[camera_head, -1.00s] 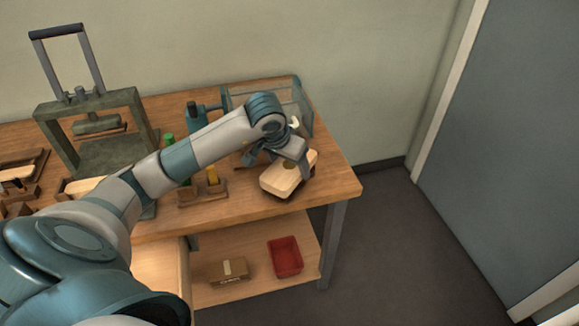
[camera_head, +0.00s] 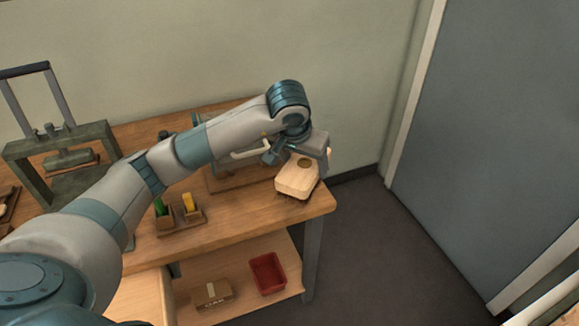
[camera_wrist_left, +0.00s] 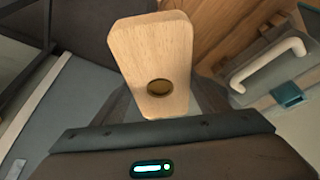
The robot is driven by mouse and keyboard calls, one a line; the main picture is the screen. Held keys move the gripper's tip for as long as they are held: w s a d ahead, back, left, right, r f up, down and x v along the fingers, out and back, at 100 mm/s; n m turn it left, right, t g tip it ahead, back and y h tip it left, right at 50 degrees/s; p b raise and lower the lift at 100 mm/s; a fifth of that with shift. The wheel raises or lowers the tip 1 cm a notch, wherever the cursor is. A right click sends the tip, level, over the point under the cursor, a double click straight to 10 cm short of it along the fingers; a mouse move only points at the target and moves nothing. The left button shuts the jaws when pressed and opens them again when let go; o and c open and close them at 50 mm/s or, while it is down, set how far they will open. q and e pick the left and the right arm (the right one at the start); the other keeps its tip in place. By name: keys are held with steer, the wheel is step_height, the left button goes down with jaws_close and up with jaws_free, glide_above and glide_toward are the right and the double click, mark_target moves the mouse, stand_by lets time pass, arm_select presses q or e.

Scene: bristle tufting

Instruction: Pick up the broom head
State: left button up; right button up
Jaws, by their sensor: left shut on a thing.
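The broom head is a pale wooden block with rounded corners and a round dark hole; in the head view (camera_head: 296,181) it is at the right end of the workbench, with dark bristles just showing under its near edge. My left gripper (camera_head: 305,161) is shut on it at its far end. In the left wrist view the broom head (camera_wrist_left: 152,48) sticks out from the jaws, its hole facing the camera. It appears held above the bench, but the exact gap is hard to tell. My right gripper is not in view.
The wooden workbench (camera_head: 240,215) holds a green press frame (camera_head: 60,165) at left and a small block with green and yellow pieces (camera_head: 183,217). A clear-sided case with a white handle (camera_wrist_left: 268,65) is beside the gripper. A red bin (camera_head: 268,273) and carton (camera_head: 213,294) sit on the lower shelf.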

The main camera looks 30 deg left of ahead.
arm_select(q)
steer(key=shift+w+d+r, duration=0.2)
steer(key=shift+d+r, duration=0.1)
steer(key=shift+d, duration=0.1)
